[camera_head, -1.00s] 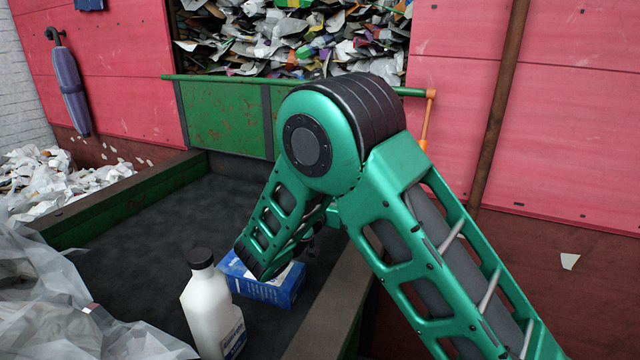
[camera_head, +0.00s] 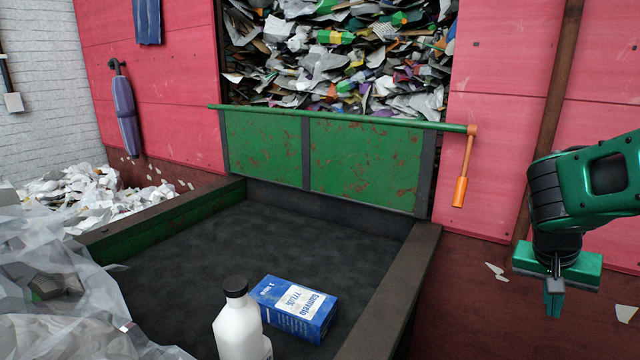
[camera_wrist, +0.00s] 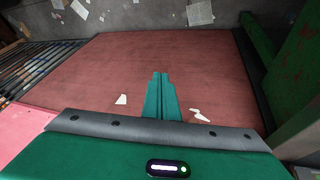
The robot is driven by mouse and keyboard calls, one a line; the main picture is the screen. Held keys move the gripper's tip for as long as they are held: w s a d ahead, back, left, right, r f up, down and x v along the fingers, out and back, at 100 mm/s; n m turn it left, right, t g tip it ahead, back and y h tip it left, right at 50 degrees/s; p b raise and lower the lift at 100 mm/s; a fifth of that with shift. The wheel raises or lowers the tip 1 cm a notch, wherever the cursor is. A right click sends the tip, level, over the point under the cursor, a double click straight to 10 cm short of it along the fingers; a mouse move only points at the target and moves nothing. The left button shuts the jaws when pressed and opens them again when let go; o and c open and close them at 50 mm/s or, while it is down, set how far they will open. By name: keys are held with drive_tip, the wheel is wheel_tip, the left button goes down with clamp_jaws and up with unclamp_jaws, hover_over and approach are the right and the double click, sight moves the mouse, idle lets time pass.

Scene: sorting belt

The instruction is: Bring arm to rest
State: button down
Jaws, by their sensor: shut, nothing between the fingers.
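My gripper (camera_head: 554,302) is at the right of the head view, pointing down, clear of the belt's right edge. Its two green fingers are together with nothing between them. In the wrist view the shut fingers (camera_wrist: 160,80) point over a dark red surface. My green arm enters from the right edge of the head view, and most of it is out of the picture.
A white bottle (camera_head: 238,325) with a black cap and a blue box (camera_head: 296,309) stand on the dark belt (camera_head: 235,245). A green gate (camera_head: 365,165) with an orange handle (camera_head: 463,170) closes the belt's far end. Crumpled plastic (camera_head: 60,300) lies at left.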

drive_tip(key=s+a+n+y, duration=0.1)
drive_tip(key=s+a+y, duration=0.1)
drive_tip(key=s, duration=0.7)
drive_tip(key=s+a+n+g+y, duration=0.1)
drive_tip(key=s+a+y, duration=0.2)
drive_tip(key=s, duration=0.6)
drive_tip(key=shift+s+f+g, duration=0.15)
drive_tip(key=shift+s+g, duration=0.15)
drive_tip(key=shift+s, duration=0.1)
